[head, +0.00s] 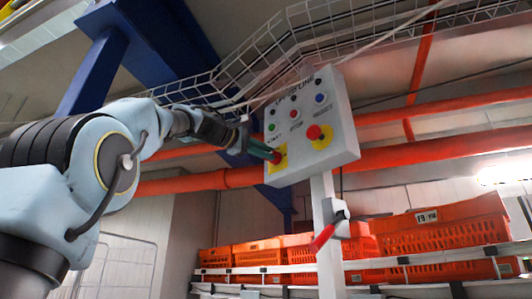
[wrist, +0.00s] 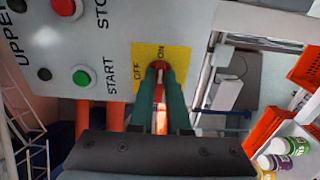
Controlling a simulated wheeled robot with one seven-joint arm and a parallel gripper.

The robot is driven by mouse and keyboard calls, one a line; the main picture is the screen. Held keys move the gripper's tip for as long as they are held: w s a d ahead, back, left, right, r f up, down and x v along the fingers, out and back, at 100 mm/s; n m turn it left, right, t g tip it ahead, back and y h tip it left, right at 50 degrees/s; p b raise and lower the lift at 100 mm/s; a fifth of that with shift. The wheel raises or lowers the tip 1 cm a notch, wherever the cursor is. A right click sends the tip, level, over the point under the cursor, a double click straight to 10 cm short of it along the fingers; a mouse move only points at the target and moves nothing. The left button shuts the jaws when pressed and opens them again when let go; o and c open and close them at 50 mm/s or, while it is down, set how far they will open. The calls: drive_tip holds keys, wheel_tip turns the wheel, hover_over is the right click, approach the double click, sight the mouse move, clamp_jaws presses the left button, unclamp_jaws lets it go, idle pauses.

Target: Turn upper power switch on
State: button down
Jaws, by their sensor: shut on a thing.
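The grey control panel (head: 340,118) is mounted on a post, and its lettering begins with UPPER in the wrist view. The red power switch (head: 276,158) sits on a yellow plate at the panel's lower left. In the wrist view the switch (wrist: 158,65) shows between the labels OFF and ON on the yellow plate (wrist: 178,56). My gripper (head: 268,153) reaches it from the left; its green fingers (wrist: 160,82) are shut on the switch. The fingers hide most of the knob, so I cannot tell its exact angle.
A red button (head: 313,132) on a second yellow plate sits right of the switch. A green start button (wrist: 81,77) and a red stop button (wrist: 64,6) are close by. Orange totes (head: 435,232) stand on a rack below. Wire cable trays and orange pipes run behind the panel.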

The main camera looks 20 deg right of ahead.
drive_tip(key=c, duration=0.9)
unclamp_jaws()
drive_tip(key=shift+a, duration=0.1)
drive_tip(key=b+v, duration=0.4)
drive_tip(key=v, duration=0.6)
drive_tip(key=shift+s+a, duration=0.15)
drive_tip(key=shift+a, duration=0.15)
